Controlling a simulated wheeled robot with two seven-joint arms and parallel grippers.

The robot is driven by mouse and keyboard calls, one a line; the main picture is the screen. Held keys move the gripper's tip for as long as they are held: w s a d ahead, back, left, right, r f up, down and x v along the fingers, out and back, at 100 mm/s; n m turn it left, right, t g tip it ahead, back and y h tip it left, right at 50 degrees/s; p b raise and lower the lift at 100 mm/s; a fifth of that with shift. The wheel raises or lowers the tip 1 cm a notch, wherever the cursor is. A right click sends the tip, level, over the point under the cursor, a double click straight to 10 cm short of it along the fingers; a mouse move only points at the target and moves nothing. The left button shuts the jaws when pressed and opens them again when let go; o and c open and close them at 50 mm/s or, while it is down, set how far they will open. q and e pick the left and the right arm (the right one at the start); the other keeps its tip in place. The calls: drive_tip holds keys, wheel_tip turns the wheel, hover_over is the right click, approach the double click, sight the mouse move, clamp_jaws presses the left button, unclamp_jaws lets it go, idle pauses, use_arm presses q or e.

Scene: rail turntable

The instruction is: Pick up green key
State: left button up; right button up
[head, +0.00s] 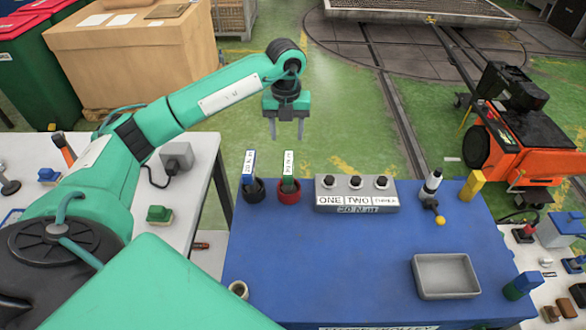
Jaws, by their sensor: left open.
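The green key (289,183) stands upright in a red cup (288,196) at the far left part of the blue trolley top (330,260). A white label covers most of its visible upper part, and its lower end is hidden in the cup. A blue key (248,172) with a white label stands in a black cup (253,190) just to its left. My left gripper (286,132) points down with its fingers apart and empty. It shows directly above the green key in the picture, apart from it; its exact depth I cannot tell. My right gripper is out of view.
A grey block (357,202) marked ONE, TWO and THREE stands right of the cups. Farther right are a white tool with a yellow ball (439,221), a yellow block (472,186) and an empty grey tray (446,289). The middle of the trolley top is clear.

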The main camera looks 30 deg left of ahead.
sight(288, 162)
use_arm(q)
drive_tip(key=f, duration=0.1)
drive_tip(key=s+f, duration=0.1)
drive_tip(key=f, duration=0.1)
drive_tip(key=shift+p, duration=0.4)
drive_tip(key=f, duration=0.2)
drive_tip(key=shift+w+f, duration=0.3)
drive_tip(key=shift+w+f+p, duration=0.1)
drive_tip(key=shift+f+p, duration=0.15)
drive_tip(key=shift+p, duration=0.05)
drive_tip(key=shift+d+f+p, duration=0.2)
drive_tip(key=shift+f+p, duration=0.35)
drive_tip(key=shift+p, duration=0.05)
wheel_tip(288, 162, down, 3)
drive_tip(key=shift+d+f+p, duration=0.15)
drive_tip(key=shift+f+p, duration=0.05)
drive_tip(key=shift+p, duration=0.6)
drive_tip(key=shift+f, duration=0.4)
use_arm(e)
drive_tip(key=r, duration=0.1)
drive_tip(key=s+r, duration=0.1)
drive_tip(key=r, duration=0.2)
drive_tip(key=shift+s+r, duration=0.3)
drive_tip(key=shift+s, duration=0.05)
use_arm(q)
drive_tip(key=shift+f+b, duration=0.2)
drive_tip(key=shift+b, duration=0.1)
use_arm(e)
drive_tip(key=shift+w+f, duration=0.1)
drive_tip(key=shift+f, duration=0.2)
